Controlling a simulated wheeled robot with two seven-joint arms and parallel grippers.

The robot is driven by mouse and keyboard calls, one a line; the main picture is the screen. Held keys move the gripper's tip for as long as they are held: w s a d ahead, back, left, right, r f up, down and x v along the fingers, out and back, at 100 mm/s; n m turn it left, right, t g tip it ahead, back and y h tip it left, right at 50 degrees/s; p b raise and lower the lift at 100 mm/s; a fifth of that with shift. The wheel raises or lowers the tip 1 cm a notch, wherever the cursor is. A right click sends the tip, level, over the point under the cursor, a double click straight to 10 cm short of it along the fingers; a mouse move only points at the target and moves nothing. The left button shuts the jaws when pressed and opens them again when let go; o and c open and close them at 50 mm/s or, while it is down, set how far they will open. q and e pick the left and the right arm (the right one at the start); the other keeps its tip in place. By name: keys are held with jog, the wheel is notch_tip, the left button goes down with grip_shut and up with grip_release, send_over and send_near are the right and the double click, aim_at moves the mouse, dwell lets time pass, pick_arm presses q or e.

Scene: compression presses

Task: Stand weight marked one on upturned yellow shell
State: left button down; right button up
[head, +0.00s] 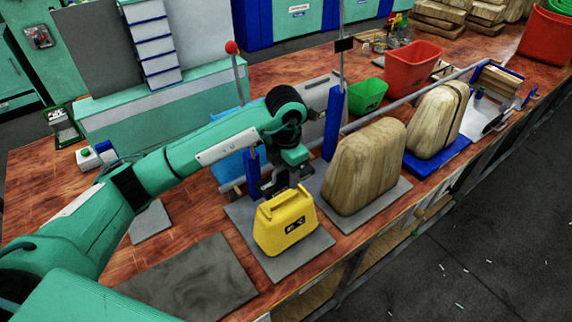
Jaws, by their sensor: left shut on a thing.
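A yellow block-shaped thing (284,226) with a bar on top and a dark label on its front stands upright on a grey plate (297,267). The mark on its label is too small to read. I cannot tell whether it is the weight, the shell or both together. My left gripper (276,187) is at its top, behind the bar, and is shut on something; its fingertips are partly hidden. My right gripper is not in view.
Two large wood-coloured blocks (364,167) (437,120) stand to the right. Blue posts (333,123) and a long rail are behind. Green (368,97) and red (411,67) bins stand farther back. A dark flat mat (190,280) lies at front left.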

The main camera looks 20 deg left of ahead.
pick_arm(q)
jog(key=b, duration=0.2)
send_over(286, 199)
jog(key=shift+f, duration=3.2)
jog(key=shift+f+b, duration=0.1)
jog(key=shift+b, duration=0.3)
jog(key=shift+f+b, duration=0.65)
jog(key=shift+f, duration=0.05)
jog(key=c, duration=0.6)
grip_release()
jog(key=shift+s, duration=0.1)
jog(key=shift+c, duration=0.2)
jog(key=shift+o, duration=0.4)
jog(key=shift+s+f, duration=0.1)
jog(key=shift+f, duration=0.05)
jog(key=shift+r, duration=0.35)
notch_tip(286, 199, up, 11)
jog(key=b, duration=0.3)
jog(key=shift+r, duration=1.2)
